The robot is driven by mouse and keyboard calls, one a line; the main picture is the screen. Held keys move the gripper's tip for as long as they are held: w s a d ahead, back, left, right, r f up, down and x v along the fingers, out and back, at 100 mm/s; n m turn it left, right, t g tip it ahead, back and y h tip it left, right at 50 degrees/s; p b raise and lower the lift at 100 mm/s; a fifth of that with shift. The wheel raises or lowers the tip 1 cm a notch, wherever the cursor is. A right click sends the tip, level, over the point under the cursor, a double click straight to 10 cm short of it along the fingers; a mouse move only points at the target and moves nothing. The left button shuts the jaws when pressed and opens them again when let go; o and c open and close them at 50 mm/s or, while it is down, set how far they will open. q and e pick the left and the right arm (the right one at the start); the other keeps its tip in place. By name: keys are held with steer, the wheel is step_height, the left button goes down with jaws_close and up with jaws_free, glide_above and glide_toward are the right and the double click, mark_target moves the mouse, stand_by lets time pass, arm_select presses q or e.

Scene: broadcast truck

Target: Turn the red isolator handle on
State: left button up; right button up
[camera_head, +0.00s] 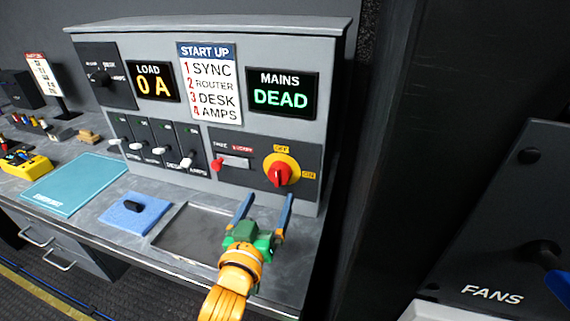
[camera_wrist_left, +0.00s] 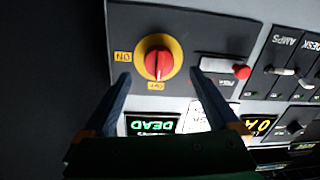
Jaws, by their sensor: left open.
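The red isolator handle (camera_head: 281,174) sits on a round yellow plate at the lower right of the grey console. It stands upright, in line with the OFF label above it; the ON label is at its right. In the left wrist view the handle (camera_wrist_left: 158,64) shows upside down, with OFF below it and ON at its left. My left gripper (camera_head: 265,202) is open and empty, in front of and below the handle. Its two fingers (camera_wrist_left: 161,82) are apart, and neither appears to touch the handle. My right gripper is not in view.
A small red knob (camera_head: 217,164) and slot are left of the isolator. The MAINS display (camera_head: 281,94) reads DEAD; the LOAD display (camera_head: 153,82) reads 0 A. A shallow tray (camera_head: 187,210) and blue pad (camera_head: 150,205) lie on the desk. A dark FANS panel (camera_head: 500,240) stands at right.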

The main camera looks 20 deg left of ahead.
mark_target(277, 179)
arm_select(q)
steer(key=shift+w+r, duration=0.1)
steer(key=shift+w, duration=0.55)
steer(key=shift+w+r+p, duration=0.25)
steer(key=shift+w+r, duration=0.1)
steer(key=shift+w, duration=0.25)
steer(key=shift+w+r+p, duration=0.25)
steer(key=shift+w+r, duration=0.05)
steer(key=shift+w, duration=0.3)
steer(key=shift+w+f, duration=0.25)
steer(key=shift+w, duration=0.8)
steer(key=shift+w+f, duration=0.2)
steer(key=shift+w, duration=0.15)
steer(key=shift+s+r, duration=0.1)
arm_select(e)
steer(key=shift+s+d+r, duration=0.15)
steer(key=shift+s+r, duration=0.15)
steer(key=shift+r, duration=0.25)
arm_select(q)
steer(key=shift+s, duration=0.1)
steer(key=shift+c, duration=1.3)
steer(key=c, duration=1.1)
